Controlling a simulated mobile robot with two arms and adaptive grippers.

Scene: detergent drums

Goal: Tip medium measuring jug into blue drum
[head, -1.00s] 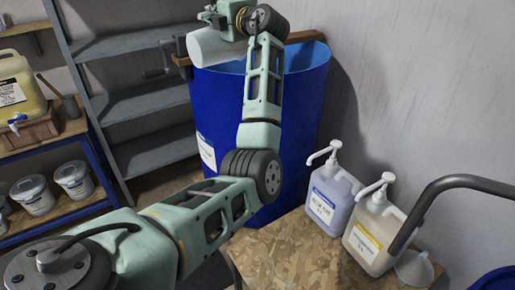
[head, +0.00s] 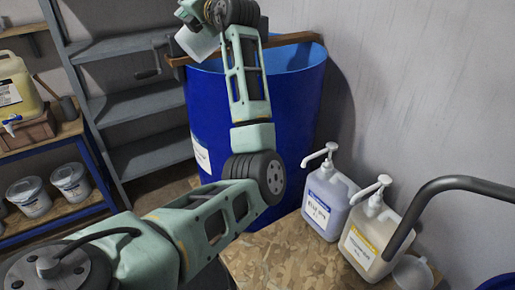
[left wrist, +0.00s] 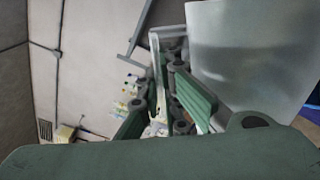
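The medium measuring jug (head: 197,44) is a pale translucent vessel, tilted, at the upper left of the blue drum (head: 255,135), near its left rim. My left gripper (head: 190,14) is at the top edge of the head view, beside the jug and partly cut off. In the left wrist view my left gripper's fingers (left wrist: 168,95) close around the jug's handle, and the jug (left wrist: 250,50) fills the upper right. The jug's mouth and any contents cannot be made out. My left forearm hides part of the drum's opening. My right gripper is not in view.
A wooden bar (head: 290,40) lies across the drum's rim. Two pump bottles, lilac (head: 325,205) and cream (head: 368,240), and a funnel (head: 412,272) stand on the chipboard top (head: 270,262). Grey shelves (head: 130,100) stand behind left. White tubs (head: 70,180) sit far left.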

